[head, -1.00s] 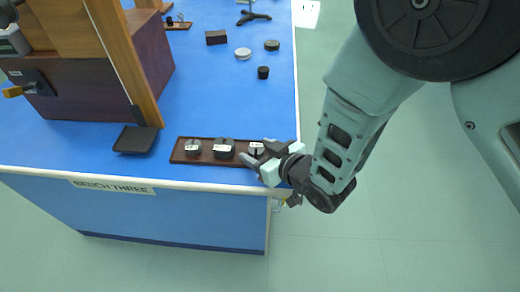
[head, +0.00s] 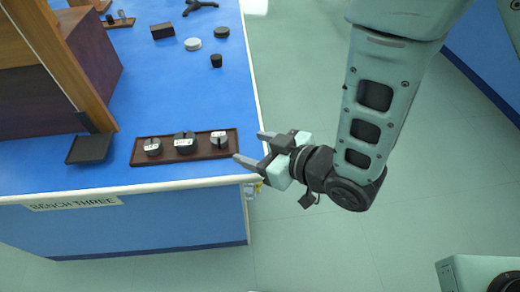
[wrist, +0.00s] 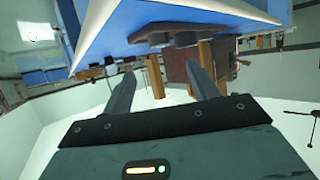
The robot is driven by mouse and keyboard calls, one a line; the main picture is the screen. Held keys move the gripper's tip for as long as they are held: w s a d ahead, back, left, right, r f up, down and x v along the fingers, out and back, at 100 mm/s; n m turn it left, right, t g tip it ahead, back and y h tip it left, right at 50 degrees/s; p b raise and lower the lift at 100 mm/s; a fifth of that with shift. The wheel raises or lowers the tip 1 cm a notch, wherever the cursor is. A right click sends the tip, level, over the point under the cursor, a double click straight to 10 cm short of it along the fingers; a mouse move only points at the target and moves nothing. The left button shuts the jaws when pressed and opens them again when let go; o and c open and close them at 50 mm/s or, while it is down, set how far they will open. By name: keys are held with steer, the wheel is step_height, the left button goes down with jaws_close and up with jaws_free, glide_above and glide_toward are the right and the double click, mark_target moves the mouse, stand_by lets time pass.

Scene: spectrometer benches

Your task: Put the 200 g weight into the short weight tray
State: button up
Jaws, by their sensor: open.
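Three dark slotted weights with white labels stand in a brown wooden tray (head: 170,157) near the bench's front edge in the head view: a left one (head: 152,147), a larger middle one (head: 184,143) and a right one (head: 219,140). The labels are too small to read, so I cannot tell which is 200 g. My gripper (head: 250,147) is open and empty just right of the tray's right end, apart from the weights. Its fingers (wrist: 160,75) point toward the bench in the wrist view. I cannot tell which tray is the short weight tray.
A black square dish (head: 90,149) lies left of the tray, beside a wooden post and dark box. A small wooden tray (head: 118,23) with small items is at the back. A black cylinder (head: 216,61), white disc (head: 193,44) and dark disc (head: 221,32) stand behind. Blue bench between is clear.

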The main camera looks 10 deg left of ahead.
steer(key=shift+s+d+r, duration=0.2)
steer(key=shift+s+d, duration=0.1)
steer(key=shift+d, duration=0.15)
steer(key=shift+w+r, duration=0.1)
steer(key=shift+w, duration=0.05)
steer(key=s+d+r+m+g+h, duration=0.2)
steer(key=s+d+r+h, duration=0.3)
steer(key=d, duration=0.4)
steer(key=s+d+r+m+g+h, duration=0.2)
steer(key=s+d+r+g+h, duration=0.3)
steer(key=d, duration=0.4)
steer(key=shift+s+r+h, duration=0.2)
steer(key=shift+s+h, duration=0.3)
steer(key=shift+s, duration=0.2)
steer(key=shift+d+r, duration=0.1)
